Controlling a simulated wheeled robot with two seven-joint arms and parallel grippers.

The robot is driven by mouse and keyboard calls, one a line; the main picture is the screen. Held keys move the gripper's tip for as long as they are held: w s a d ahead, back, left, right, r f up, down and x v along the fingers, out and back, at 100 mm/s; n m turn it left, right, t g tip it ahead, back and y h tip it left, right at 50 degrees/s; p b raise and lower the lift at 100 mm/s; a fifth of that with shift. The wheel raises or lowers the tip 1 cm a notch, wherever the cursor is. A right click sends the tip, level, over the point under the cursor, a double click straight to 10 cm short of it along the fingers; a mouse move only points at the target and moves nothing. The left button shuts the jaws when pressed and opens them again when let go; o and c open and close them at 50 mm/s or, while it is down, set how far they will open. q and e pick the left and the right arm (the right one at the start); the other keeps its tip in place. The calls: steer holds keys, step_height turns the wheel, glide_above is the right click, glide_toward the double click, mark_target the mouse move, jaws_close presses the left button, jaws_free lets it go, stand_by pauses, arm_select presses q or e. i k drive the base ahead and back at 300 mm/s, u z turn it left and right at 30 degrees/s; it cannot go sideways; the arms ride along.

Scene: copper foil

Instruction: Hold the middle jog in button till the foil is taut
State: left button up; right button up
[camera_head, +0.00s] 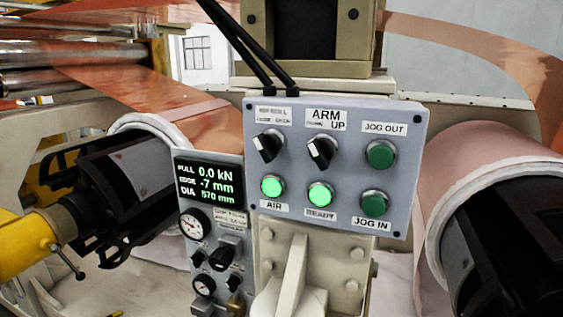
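The grey control panel (338,219) faces me in the middle of the head view. The dark green JOG IN button (374,204) is at its lower right, with its label below, and looks unlit. The similar JOG OUT button (380,154) is above it. Copper foil (135,85) runs across the upper left behind the panel. More copper foil (480,62) spans the upper right. The display (208,184) reads PULL 0.0 kN, EDGE -7 mm, DIA 570 mm. Neither of my grippers is in view.
Two black selector knobs, one at left (268,147) and the ARM knob (321,152), sit above lit green AIR (272,187) and READY (320,194) lamps. Gauges (195,223) are below the display. Rolls with black chucks flank the panel at left (125,185) and right (520,240).

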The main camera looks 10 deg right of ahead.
mark_target(373, 205)
steer(key=k, duration=1.05)
steer(key=z, duration=0.7)
steer(key=i, duration=0.65)
steer(key=u, duration=0.05)
